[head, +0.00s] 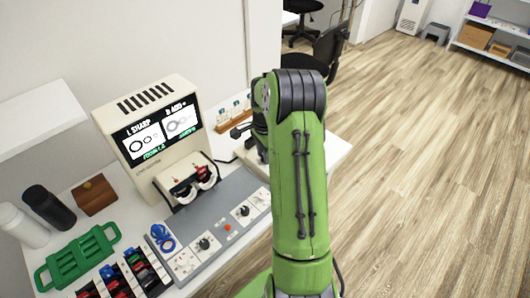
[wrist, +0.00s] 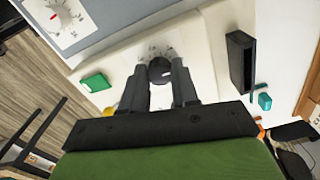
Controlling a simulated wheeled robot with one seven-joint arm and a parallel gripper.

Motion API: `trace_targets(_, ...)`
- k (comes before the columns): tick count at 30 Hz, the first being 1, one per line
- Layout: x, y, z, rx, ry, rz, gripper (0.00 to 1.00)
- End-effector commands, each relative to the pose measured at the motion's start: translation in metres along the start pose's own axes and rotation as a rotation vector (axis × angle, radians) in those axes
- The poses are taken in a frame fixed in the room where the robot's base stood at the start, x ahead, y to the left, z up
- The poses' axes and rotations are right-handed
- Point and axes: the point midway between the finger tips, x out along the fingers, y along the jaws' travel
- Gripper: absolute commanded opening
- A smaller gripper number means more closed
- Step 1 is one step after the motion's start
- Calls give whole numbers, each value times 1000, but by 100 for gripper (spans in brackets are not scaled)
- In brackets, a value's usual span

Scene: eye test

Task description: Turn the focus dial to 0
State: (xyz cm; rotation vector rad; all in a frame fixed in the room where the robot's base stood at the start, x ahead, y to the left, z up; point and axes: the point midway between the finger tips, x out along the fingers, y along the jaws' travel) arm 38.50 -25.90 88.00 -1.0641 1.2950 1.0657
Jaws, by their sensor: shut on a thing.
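In the wrist view my gripper (wrist: 165,84) has its two dark fingers on either side of a dark round dial (wrist: 159,70), shut on it. The dial sits on a white face with small marks around it; its label and setting are too small to read. In the head view my green arm hides the dial and most of the gripper. The screen (head: 160,133) of the beige device (head: 140,101) shows two ring pictures, with "SHARP" and a green line that seems to read "FOCUS"; its number is unclear.
A green rack (head: 78,257), a dark bottle (head: 48,207) and a brown box (head: 94,195) stand at left. A black block (wrist: 241,62) stands near the gripper.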

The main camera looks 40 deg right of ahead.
Motion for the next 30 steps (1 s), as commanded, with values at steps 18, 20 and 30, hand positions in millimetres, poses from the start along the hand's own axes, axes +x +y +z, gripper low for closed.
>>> trace_targets(18, -1, -1, 0, 2, 1, -2, 55)
trace_targets(20, 0, 0, 0, 2, 1, -2, 55)
trace_targets(30, -37, -1, 0, 2, 3, -6, 55)
